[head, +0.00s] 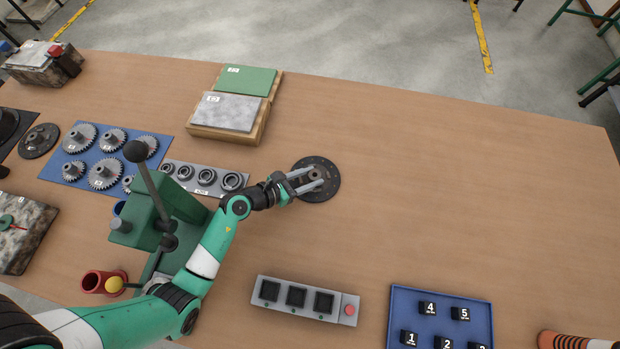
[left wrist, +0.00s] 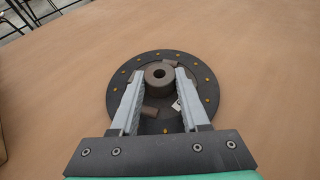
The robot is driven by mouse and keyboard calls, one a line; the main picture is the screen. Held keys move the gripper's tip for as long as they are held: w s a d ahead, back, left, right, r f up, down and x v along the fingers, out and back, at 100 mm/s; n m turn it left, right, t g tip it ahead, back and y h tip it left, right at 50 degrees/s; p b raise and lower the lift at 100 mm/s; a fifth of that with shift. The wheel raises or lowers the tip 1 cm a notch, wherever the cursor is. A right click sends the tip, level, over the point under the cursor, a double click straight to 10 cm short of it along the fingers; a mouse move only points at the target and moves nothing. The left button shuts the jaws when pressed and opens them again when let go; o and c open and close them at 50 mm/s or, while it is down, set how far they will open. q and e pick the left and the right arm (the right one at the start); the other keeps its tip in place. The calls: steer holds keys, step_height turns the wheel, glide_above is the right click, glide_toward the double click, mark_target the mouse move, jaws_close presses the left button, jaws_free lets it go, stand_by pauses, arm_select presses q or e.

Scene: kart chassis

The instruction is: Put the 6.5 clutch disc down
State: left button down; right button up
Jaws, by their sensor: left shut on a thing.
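The clutch disc (head: 327,187) is a dark round plate with a hub in its middle, on or just above the bare wood table; I cannot tell if it touches. My left gripper (head: 314,178) reaches over it from the left and is shut on its hub. In the left wrist view the disc (left wrist: 207,100) shows a ring of yellow dots and a small white label, too small to read. There the two grey fingers of the left gripper (left wrist: 161,85) lie on either side of the round hub. My right gripper is not in view.
A blue gear board (head: 60,169), a grey strip of rings (head: 235,190) and a green lever press (head: 140,232) stand to the left. Wooden boxes (head: 262,128) lie behind. A button panel (head: 335,307) and blue number tray (head: 398,297) lie in front. The table's right is clear.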

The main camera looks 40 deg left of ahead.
arm_select(q)
steer(key=shift+w+r, duration=0.1)
steer(key=shift+r, duration=0.15)
steer(key=shift+f, duration=0.15)
steer(key=shift+c, duration=1.9)
jaws_free()
steer(key=shift+f, duration=0.1)
steer(key=shift+r, duration=0.3)
steer(key=p+v, duration=0.3)
steer(key=v, duration=0.4)
steer(key=shift+s+a, duration=0.1)
steer(key=shift+s, duration=0.15)
steer(key=shift+f, duration=0.1)
